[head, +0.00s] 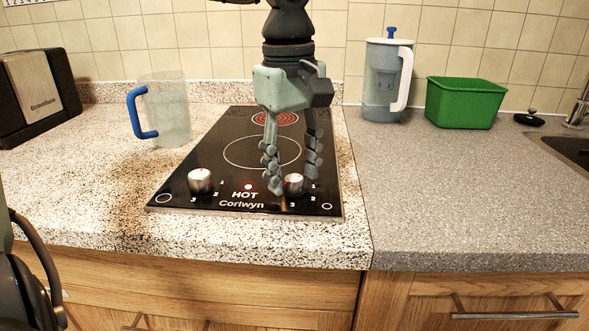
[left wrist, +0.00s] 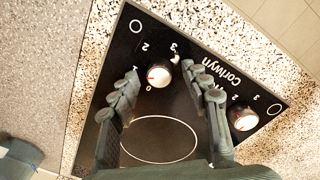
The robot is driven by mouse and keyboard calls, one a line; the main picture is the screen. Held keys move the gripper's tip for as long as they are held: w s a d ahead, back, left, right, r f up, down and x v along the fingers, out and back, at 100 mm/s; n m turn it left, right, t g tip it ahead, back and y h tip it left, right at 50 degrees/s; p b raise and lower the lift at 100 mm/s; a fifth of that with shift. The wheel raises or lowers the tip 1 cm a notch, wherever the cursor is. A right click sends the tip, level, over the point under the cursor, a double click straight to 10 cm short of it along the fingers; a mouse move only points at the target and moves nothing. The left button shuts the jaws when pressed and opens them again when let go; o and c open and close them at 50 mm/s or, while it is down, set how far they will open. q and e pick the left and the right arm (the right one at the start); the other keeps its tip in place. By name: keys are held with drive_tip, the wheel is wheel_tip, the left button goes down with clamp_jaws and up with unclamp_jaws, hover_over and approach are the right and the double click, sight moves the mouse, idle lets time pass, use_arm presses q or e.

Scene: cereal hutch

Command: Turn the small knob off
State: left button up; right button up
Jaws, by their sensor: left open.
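The black cooktop (head: 180,200) has two silver knobs of similar size along its front. My open left gripper (head: 293,183) points down at the right knob (head: 296,186), with a finger on each side of it. In the left wrist view this knob (left wrist: 158,73) sits between the fingertips of the gripper (left wrist: 162,74); contact cannot be told. Its red mark appears near the 0. The left knob (head: 200,181) is clear of the gripper and also shows in the left wrist view (left wrist: 243,117). My right gripper is out of view.
The rear burner (head: 274,118) glows red, and a light above HOT is lit. A blue-handled jug (head: 168,108) and toaster (head: 40,92) stand left. A filter jug (head: 382,82) and green tub (head: 462,104) stand right. The grey counter's front (head: 470,190) is clear.

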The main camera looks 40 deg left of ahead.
use_arm(q)
drive_tip(key=shift+f, duration=0.3)
clamp_jaws()
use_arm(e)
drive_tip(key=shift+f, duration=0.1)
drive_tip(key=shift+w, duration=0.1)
use_arm(q)
drive_tip(key=shift+f+n+b, duration=0.1)
drive_tip(key=shift+n+b, duration=0.7)
drive_tip(key=shift+b, duration=0.05)
drive_tip(key=n+b, duration=0.4)
drive_tip(key=n, duration=0.3)
drive_tip(key=shift+w+n, duration=0.1)
drive_tip(key=shift+n, duration=0.3)
drive_tip(key=shift+n+y+b, duration=0.3)
drive_tip(key=shift+n+b, duration=0.35)
drive_tip(key=shift+n, duration=0.65)
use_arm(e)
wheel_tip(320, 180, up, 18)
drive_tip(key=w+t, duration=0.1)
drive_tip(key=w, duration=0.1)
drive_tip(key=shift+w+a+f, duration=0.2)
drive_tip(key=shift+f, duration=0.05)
